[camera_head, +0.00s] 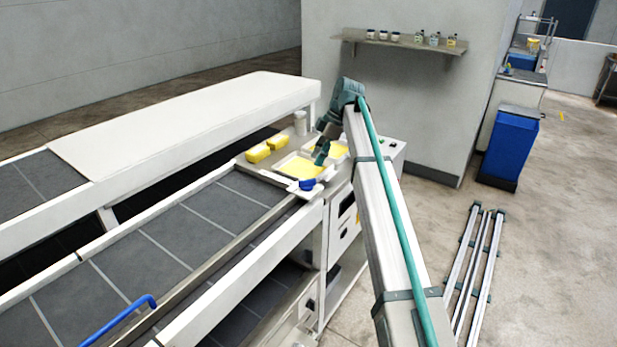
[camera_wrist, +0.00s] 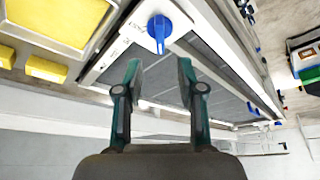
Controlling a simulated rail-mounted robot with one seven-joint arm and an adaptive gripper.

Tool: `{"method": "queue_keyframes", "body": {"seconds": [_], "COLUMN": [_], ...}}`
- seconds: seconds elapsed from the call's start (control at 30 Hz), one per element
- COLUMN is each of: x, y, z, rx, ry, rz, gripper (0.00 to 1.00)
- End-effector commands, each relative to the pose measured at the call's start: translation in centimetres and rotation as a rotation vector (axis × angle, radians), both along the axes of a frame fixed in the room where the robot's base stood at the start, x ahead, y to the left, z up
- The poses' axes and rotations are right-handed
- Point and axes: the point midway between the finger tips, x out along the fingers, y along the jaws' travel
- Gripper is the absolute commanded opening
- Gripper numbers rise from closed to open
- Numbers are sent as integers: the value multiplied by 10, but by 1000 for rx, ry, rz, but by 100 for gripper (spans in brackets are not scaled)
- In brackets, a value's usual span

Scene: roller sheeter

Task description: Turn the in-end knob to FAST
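The in-end knob is a blue knob with a pointer handle (camera_wrist: 158,30), on a light panel at the top middle of the wrist view. In the head view the blue knob (camera_head: 307,185) sits at the near corner of the machine's end, by the yellow blocks. My gripper (camera_wrist: 158,68) is open and empty in the wrist view, with its two fingers apart and the knob beyond the tips, between them in the picture. In the head view my gripper (camera_head: 320,158) is above the tray area, close to the knob.
Yellow blocks (camera_head: 258,153) and yellow slabs in trays (camera_head: 300,167) lie beside the knob. The dark belt (camera_head: 150,235) runs to the left, with a blue bent handle (camera_head: 130,312) near its front. A blue bin (camera_head: 508,145) stands at right on open floor.

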Motion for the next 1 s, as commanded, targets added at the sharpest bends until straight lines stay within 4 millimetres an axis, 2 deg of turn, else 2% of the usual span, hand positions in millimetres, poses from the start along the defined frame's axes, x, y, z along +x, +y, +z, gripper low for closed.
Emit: {"method": "queue_keyframes", "body": {"seconds": [0.3,0.5,0.67,0.93,1.0], "x": [-7,-9,-9,-9,-9], "y": [20,29,32,32,32], "z": [-48,-70,-78,-79,-79], "rx": [0,0,0,0,0], "ry": [0,-1,-1,-1,-1], "rz": [-1,-1,-1,-3,-3], "gripper": [39,39,39,39,27]}}
